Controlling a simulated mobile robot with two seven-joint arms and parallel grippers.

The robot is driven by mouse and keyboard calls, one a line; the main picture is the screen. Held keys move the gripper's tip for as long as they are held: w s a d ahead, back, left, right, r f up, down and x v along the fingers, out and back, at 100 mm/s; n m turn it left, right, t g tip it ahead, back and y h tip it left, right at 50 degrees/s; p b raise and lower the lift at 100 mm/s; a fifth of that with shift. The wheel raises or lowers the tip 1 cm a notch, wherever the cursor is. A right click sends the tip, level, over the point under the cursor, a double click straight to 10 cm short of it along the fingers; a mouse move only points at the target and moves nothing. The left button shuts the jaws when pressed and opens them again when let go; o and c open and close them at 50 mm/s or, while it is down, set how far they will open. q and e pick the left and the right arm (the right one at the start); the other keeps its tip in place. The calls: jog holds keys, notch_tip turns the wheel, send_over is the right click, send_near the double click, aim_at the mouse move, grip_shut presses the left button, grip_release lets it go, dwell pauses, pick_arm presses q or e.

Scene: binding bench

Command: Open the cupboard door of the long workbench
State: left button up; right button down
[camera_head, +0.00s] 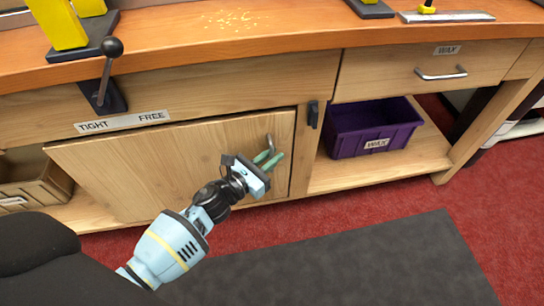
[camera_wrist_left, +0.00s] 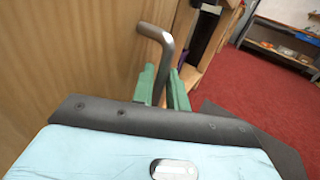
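The cupboard door (camera_head: 150,165) is a light wood panel under the workbench top. A thin dark line shows along its top edge; I cannot tell for sure whether it stands slightly ajar. Its grey metal bar handle (camera_head: 270,142) is near the right edge and also shows in the left wrist view (camera_wrist_left: 167,45). My left gripper (camera_head: 268,160) is at the handle, its green fingers (camera_wrist_left: 163,88) on both sides of the bar and seemingly closed on it. The lower part of the handle is hidden by the fingers. My right gripper is not in view.
A black lever (camera_head: 106,70) stands above the door by a TIGHT/FREE label (camera_head: 122,122). A dark catch (camera_head: 313,114) sits right of the door. A purple WAX bin (camera_head: 345,143) is on the open shelf at right. Red floor and a grey mat (camera_head: 370,265) lie clear in front.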

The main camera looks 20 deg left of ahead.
pick_arm(q)
jog(key=shift+w, duration=0.15)
grip_shut()
